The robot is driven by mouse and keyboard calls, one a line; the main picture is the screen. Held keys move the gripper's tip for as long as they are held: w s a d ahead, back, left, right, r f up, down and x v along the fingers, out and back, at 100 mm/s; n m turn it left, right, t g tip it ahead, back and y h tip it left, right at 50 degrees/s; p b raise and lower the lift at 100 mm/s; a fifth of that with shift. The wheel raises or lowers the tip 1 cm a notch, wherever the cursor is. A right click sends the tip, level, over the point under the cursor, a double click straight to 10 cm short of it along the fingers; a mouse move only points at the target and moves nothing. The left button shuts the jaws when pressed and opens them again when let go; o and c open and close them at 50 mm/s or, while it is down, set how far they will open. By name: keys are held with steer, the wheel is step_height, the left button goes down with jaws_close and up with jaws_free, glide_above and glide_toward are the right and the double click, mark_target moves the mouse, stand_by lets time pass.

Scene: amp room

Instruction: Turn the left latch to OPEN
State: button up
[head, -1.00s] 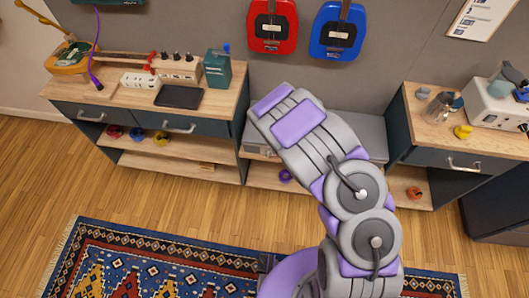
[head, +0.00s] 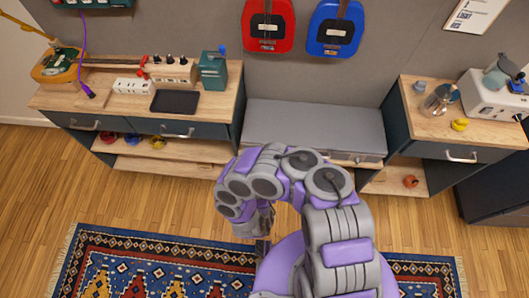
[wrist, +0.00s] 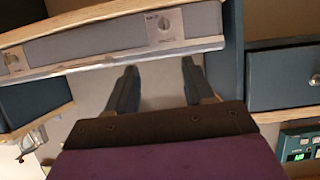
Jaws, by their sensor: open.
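The wrist view looks rolled over, so the right-hand knob there may be the left latch; I cannot confirm this. My gripper (wrist: 159,66) is open and empty, its fingertips apart from the panel and below the right-hand knob in the picture. In the head view my arm hides part of the bench front.
The left cabinet (head: 185,130) holds a teal box (head: 213,70), a black tray (head: 175,101) and a power strip (head: 133,86). The right cabinet (head: 425,125) holds a metal pot (head: 440,99). A patterned rug (head: 130,265) lies on open wood floor. Red and blue guitars hang above.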

steer(key=b+x, duration=0.9)
steer(key=x, duration=0.7)
steer(key=shift+a+f+b, duration=0.15)
steer(key=shift+a+b, duration=0.25)
steer(key=shift+a, duration=0.1)
jaws_close()
